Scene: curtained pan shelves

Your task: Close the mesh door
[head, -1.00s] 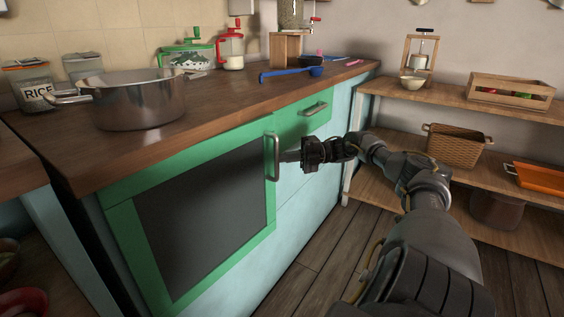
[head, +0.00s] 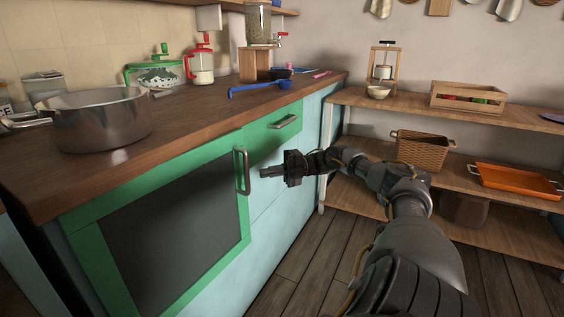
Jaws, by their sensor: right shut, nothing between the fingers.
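The mesh door (head: 172,232) is a dark mesh panel in a green frame on the front of the light-blue cabinet. It looks flush with the cabinet front, its lower part cut off by the picture's bottom edge. Its metal handle (head: 242,172) stands upright at the door's upper right. My right gripper (head: 264,173) is shut and empty, just right of the handle, its fingertips pointing left at it with a small gap. My left gripper is not in view.
A steel pot (head: 100,120) stands on the wooden counter (head: 165,143). A green drawer (head: 275,125) with a metal handle is above and right of the door. A wooden shelf unit (head: 400,103) holds a basket (head: 422,150) and an orange tray (head: 515,181). Open floor lies between.

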